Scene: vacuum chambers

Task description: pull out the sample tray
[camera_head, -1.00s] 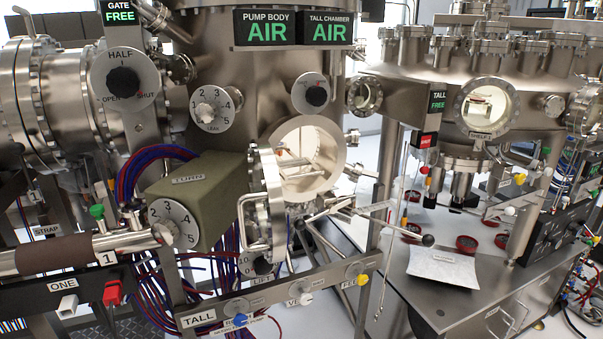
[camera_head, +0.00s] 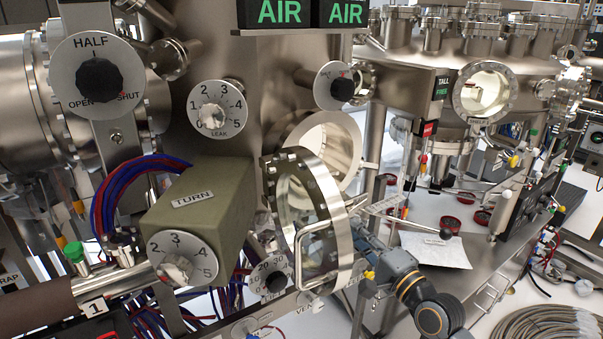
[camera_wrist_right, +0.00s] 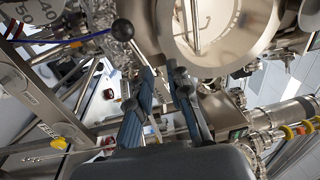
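The sample tray cannot be made out; the part of the tall chamber's round port (camera_head: 345,135) that shows is a pale, empty-looking interior. The port's round glazed door (camera_head: 340,215) stands swung out in front, with a bent handle on its face, and hides the port's lower left. My right gripper (camera_head: 362,232) is just right of the door, below the port, partly hidden by it. In the right wrist view its two blue-grey fingers (camera_wrist_right: 164,80) are apart, with a thin rod showing between or behind them; contact cannot be told. My left gripper is not in view.
A black ball-ended lever (camera_head: 445,234) sticks out near my right gripper; its ball is left of the fingers in the right wrist view (camera_wrist_right: 123,29). A green TURN box (camera_head: 200,200) stands left of the door. A steel bench with a white sheet (camera_head: 435,250) is at right.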

